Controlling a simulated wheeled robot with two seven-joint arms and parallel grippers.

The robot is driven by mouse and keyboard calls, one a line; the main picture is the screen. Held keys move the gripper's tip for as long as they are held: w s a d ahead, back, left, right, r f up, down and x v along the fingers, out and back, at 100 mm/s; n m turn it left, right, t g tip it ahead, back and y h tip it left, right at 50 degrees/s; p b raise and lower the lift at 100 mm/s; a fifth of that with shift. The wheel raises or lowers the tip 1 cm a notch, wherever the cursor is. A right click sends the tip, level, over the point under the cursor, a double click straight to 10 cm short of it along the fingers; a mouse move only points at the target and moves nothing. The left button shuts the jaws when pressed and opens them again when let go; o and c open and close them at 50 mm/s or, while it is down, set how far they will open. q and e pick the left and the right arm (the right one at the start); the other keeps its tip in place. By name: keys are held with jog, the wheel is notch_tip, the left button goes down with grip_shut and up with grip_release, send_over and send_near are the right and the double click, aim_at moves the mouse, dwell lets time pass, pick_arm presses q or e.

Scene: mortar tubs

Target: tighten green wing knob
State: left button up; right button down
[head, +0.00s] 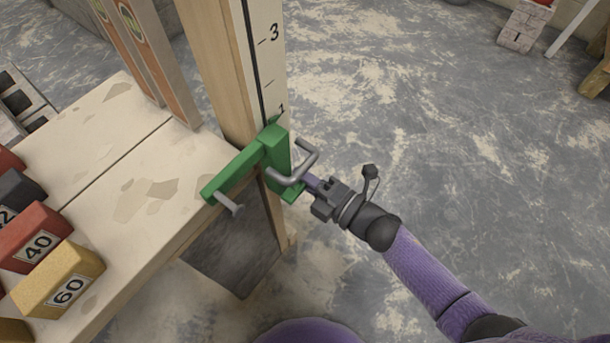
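A green clamp (275,150) sits around the wooden post (218,65) at the worktop's edge, with a long green arm reaching left over the worktop. A grey bent wing knob (293,168) is on the clamp's right face. A second grey screw handle (230,205) hangs below the end of the green arm. My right gripper (310,182) comes in from the lower right, with its tips at the wing knob. The fingers are small and partly hidden, so I cannot tell if they grip it. My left gripper is out of view.
The worktop (150,185) at left holds red, dark and yellow numbered blocks (60,280). The grey floor (420,110) to the right is open, with a block marked 1 (522,25) far back.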

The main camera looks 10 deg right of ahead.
jog(key=c, duration=0.8)
grip_release()
jog(key=shift+s+a+f, duration=0.15)
jog(key=shift+s+f, duration=0.1)
jog(key=shift+o, duration=0.9)
jog(key=shift+r, duration=0.1)
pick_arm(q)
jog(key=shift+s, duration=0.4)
pick_arm(e)
jog(key=shift+w, duration=0.1)
